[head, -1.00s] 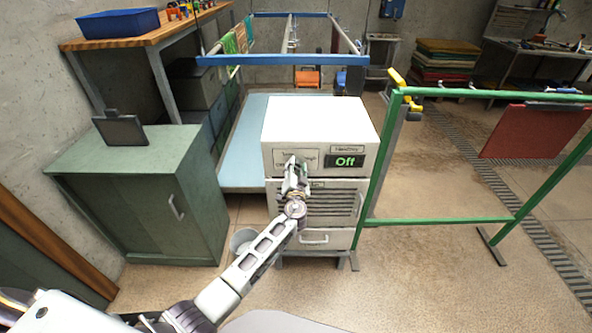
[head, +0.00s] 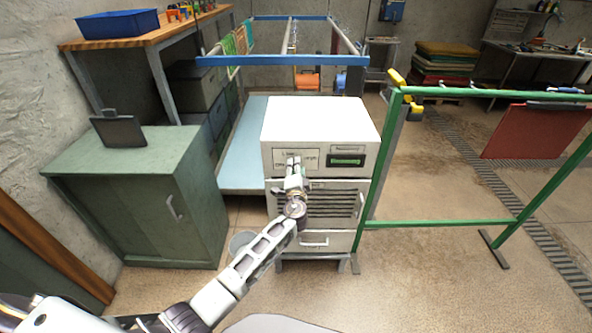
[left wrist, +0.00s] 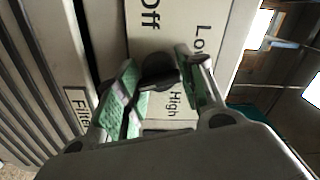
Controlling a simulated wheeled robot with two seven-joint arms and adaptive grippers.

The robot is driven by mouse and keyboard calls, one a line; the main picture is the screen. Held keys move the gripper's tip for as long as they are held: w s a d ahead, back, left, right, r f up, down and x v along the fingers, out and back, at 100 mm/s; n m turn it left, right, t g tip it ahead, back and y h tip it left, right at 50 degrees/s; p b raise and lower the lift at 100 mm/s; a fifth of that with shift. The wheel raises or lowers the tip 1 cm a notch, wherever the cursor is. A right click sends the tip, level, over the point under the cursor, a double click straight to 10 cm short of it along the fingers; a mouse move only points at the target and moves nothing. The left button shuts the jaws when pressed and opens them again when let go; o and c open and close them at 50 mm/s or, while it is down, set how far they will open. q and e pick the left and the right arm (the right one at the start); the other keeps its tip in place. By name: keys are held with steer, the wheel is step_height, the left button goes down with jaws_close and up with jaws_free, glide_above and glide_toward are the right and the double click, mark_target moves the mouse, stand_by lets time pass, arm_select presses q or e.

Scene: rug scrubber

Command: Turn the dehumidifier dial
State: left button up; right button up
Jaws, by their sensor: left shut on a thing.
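The white dehumidifier (head: 320,120) stands in the middle of the head view, with a small display (head: 346,161) at the upper right of its front. The display shows a small green marking too fine to read. My left gripper (head: 294,163) is at the label panel on the front's upper left and hides the dial there. In the left wrist view, the dark round dial (left wrist: 159,70) sits between the two green-padded fingers of my left gripper (left wrist: 157,64), which is shut on it. The labels Off, Low and High lie around the dial. My right gripper is not in view.
A green metal cabinet (head: 185,190) stands to the left, with a dark clipboard-like object (head: 119,130) on top. A green frame (head: 440,221) stands close on the right. A grey bucket (head: 241,242) is on the floor beside the dehumidifier. The floor at front right is clear.

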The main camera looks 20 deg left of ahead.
arm_select(q)
steer(key=m, duration=0.2)
steer(key=shift+m, duration=0.3)
steer(key=shift+f+m, duration=0.1)
steer(key=shift+m, duration=0.5)
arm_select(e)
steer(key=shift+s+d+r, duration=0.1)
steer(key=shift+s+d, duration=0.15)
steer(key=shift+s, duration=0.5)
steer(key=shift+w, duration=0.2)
arm_select(q)
steer(key=o, duration=1)
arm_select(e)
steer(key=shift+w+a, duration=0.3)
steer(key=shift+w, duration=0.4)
